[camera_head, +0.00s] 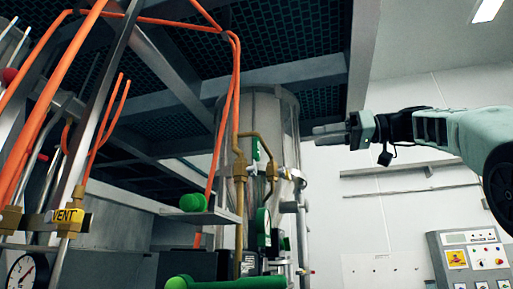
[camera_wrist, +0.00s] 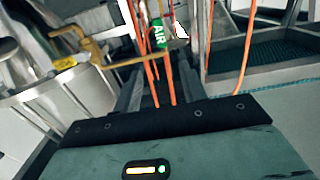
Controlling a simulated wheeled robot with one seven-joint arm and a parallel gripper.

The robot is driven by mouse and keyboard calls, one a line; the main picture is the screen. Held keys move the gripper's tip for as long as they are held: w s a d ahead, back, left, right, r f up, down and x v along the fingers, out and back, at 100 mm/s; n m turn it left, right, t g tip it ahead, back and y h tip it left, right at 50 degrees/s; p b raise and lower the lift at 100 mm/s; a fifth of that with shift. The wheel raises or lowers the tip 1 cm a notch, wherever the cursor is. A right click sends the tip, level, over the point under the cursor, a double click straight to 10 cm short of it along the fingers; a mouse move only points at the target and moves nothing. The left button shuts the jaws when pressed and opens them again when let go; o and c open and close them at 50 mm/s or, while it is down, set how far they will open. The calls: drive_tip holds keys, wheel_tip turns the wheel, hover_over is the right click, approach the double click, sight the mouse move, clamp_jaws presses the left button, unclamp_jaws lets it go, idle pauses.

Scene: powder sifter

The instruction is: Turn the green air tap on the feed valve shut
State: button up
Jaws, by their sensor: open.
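The green air tap (camera_head: 256,147) is a small upright green handle on brass piping in front of the steel vessel in the head view. In the wrist view a green piece marked AIR (camera_wrist: 160,36) shows at top centre, beyond my gripper's body and between its fingers. My gripper (camera_head: 318,135) comes in from the right in the head view, pointing left toward the tap. Its fingers are open and empty. It looks apart from the tap, but the depth between them is hard to judge. The tap's stem is too small to make out.
Brass pipe (camera_head: 239,170) and orange tubes (camera_head: 228,110) run close beside the tap. The steel vessel (camera_head: 290,120) stands behind. Dark grating and beams hang overhead. Open space lies below my arm.

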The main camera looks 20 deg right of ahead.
sight(259, 144)
drive_tip(key=p+x, duration=0.6)
drive_tip(key=x, duration=1)
drive_tip(key=shift+w+a+r, duration=0.1)
drive_tip(key=shift+a+r, duration=0.05)
drive_tip(key=shift+a, duration=0.2)
drive_tip(key=shift+w+a, duration=0.2)
drive_tip(key=shift+a, duration=0.05)
drive_tip(key=shift+c, duration=0.3)
clamp_jaws()
